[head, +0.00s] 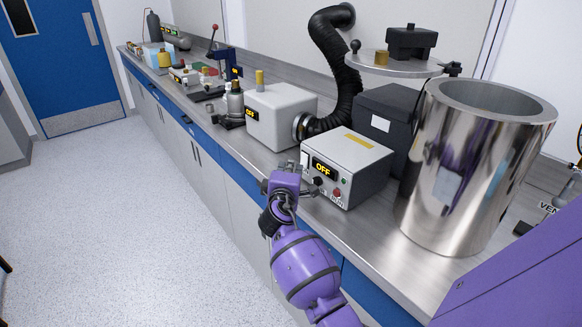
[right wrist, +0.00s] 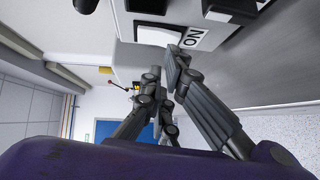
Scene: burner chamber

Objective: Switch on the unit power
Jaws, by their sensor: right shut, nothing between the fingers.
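The power unit (head: 368,160) is a light grey box on the bench, with a display (head: 324,168) reading OFF. Its front also has a black knob, a small red button and a white switch plate at the left side. In the right wrist view a white rocker switch (right wrist: 157,36) shows close up, with an ON label (right wrist: 193,38) that appears upside down. My right gripper (head: 296,172) is at the unit's left front. Its shut, empty fingertips (right wrist: 176,62) are very close to the switch; I cannot tell whether they touch. My left gripper is out of view.
A second pale box (head: 282,118) also reads OFF, with a black hose (head: 342,75) rising behind. A large shiny metal cylinder (head: 470,170) stands right of the unit. Flasks and small devices line the bench further back. The floor (head: 130,220) at left is clear.

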